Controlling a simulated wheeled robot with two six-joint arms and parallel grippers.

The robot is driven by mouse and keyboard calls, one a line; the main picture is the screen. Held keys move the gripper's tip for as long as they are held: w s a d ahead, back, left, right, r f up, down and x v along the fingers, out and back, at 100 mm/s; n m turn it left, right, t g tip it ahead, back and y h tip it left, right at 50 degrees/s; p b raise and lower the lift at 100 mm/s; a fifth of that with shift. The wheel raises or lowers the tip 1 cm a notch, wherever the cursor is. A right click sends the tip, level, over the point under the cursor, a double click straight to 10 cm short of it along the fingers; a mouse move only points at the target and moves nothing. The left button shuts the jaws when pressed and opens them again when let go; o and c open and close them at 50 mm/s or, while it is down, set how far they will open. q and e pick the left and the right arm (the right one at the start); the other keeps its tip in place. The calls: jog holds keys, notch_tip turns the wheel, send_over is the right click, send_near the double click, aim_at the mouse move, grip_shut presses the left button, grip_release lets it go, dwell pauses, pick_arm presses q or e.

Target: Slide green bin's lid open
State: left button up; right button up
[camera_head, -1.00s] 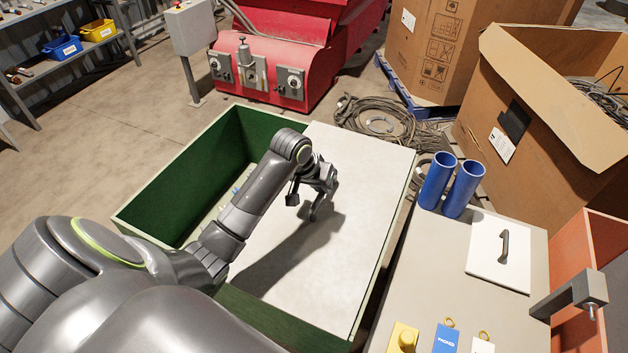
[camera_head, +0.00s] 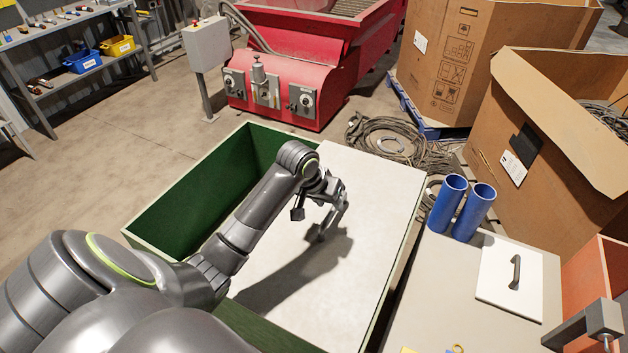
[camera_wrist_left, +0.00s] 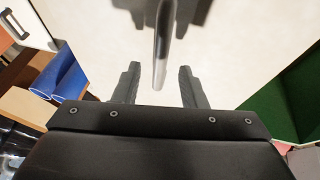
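The green bin (camera_head: 187,201) stands in front of me, with its left part uncovered. Its pale flat lid (camera_head: 375,190) covers the right part. My left gripper (camera_head: 325,203) is low over the lid near its middle, casting a shadow. In the left wrist view, the two dark fingers of my left gripper (camera_wrist_left: 159,72) are apart. A grey bar (camera_wrist_left: 163,45), which looks like the lid's handle, shows between and beyond the fingertips, with no clear contact.
A bench (camera_head: 435,290) to the right holds two blue tubes (camera_head: 447,203) and a white plate with a handle (camera_head: 509,280). A red machine (camera_head: 290,70), coiled cable (camera_head: 392,140) and cardboard boxes (camera_head: 560,120) stand behind. Floor at left is clear.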

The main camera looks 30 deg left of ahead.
pick_arm(q)
jog(key=v, duration=1.5)
jog(key=shift+p, duration=0.45)
jog(key=shift+f, duration=0.1)
